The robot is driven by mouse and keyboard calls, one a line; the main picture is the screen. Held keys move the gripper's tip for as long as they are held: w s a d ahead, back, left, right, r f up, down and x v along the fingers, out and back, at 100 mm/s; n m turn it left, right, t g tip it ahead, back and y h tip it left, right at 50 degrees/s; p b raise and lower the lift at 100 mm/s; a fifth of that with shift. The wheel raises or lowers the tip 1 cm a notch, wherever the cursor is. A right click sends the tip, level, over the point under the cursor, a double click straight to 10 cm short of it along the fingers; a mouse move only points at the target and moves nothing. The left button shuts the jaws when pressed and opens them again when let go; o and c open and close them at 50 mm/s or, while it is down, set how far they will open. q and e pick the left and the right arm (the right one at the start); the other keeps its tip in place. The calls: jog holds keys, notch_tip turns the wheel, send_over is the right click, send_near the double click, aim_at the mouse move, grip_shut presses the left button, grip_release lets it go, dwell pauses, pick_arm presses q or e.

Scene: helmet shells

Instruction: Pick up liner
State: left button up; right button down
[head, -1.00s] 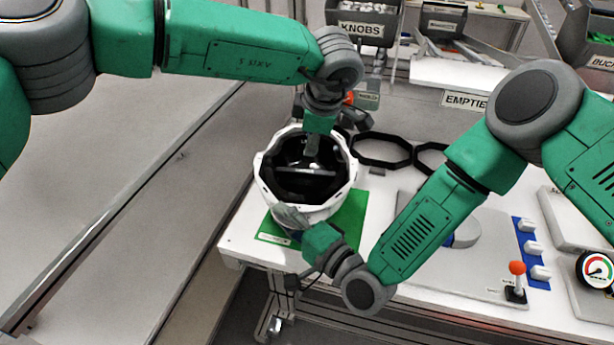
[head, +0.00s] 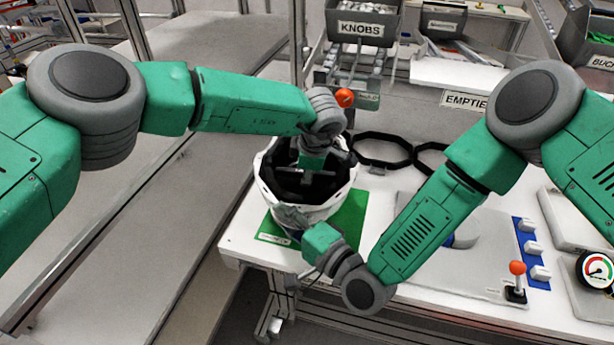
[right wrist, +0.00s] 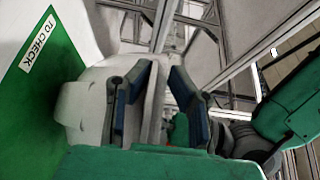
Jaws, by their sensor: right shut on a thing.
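The white helmet shell (head: 262,190) stands open side up on a green mat (head: 350,215). A dark liner (head: 280,180) shows inside it, partly hidden by my left gripper. My left gripper (head: 308,178) points down into the shell from above; its fingertips are hard to make out against the dark inside. My right gripper (head: 290,217) is shut on the near side of the shell. In the right wrist view, the shell (right wrist: 85,115) shows at the fingers of the right gripper (right wrist: 160,95).
Black rings (head: 383,150) lie on the table behind the shell. A KNOBS bin (head: 362,22) stands at the back. The mat carries a TO CHECK label (right wrist: 40,40).

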pick_arm(q)
jog(key=shift+f, duration=0.2)
pick_arm(e)
jog(key=shift+f, duration=0.15)
pick_arm(q)
grip_shut()
jog(key=shift+w+r, duration=0.1)
notch_tip(320, 180, up, 10)
jog(key=shift+f, duration=0.1)
pick_arm(e)
jog(key=c, duration=1.4)
grip_release()
jog(key=shift+o, duration=0.2)
